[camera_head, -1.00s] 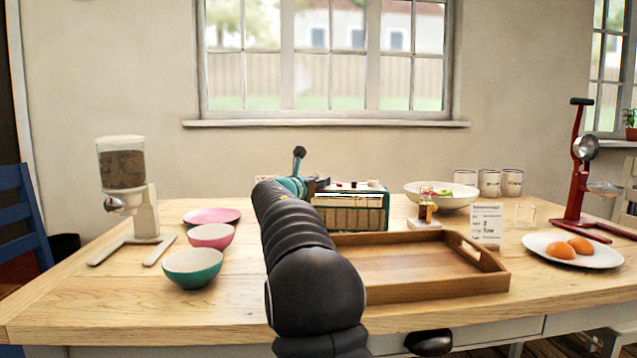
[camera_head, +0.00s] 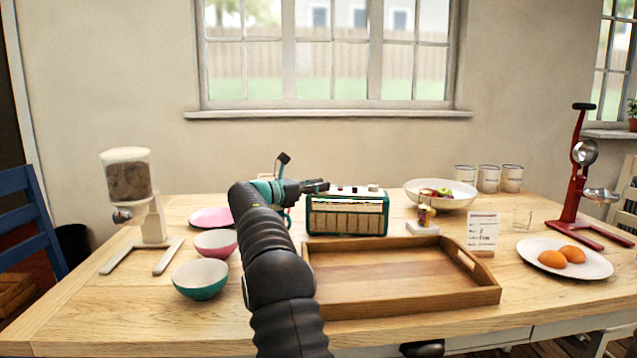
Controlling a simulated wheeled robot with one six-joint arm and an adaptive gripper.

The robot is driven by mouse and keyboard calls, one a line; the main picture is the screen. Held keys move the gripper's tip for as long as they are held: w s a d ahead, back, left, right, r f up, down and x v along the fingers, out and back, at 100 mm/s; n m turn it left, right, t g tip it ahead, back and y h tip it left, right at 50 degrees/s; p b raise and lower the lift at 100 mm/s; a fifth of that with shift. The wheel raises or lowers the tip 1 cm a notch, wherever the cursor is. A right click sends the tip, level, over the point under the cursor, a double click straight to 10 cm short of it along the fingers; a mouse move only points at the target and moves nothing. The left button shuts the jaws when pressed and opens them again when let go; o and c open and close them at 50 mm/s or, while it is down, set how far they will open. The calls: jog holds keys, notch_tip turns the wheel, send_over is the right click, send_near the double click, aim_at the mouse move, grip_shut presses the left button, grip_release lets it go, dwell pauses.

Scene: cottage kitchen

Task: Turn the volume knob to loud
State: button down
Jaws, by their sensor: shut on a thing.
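The radio (camera_head: 346,221) stands upright on the table behind the wooden tray. It has a teal case, a light slatted front and a white top. Small dark and red controls (camera_head: 357,189) and a pale one (camera_head: 373,187) show on its top. My gripper (camera_head: 322,185) reaches in from the left and is at the top left of the radio. Its fingers are shut on what appears to be a knob there; the fingers hide that knob, so its setting cannot be read.
The wooden tray (camera_head: 400,306) lies in front of the radio. A small stand with a figure (camera_head: 423,228), a card (camera_head: 483,232) and a fruit bowl (camera_head: 440,203) are to the right. Two bowls (camera_head: 200,290) and a cereal dispenser (camera_head: 135,205) are at left.

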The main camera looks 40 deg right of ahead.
jog(key=shift+m+g, duration=0.8)
jog(key=shift+g, duration=0.4)
jog(key=c, duration=0.9)
grip_release()
jog(key=shift+d, duration=0.1)
jog(key=shift+w, duration=0.1)
jog(key=v, duration=1.2)
jog(key=shift+r, duration=0.15)
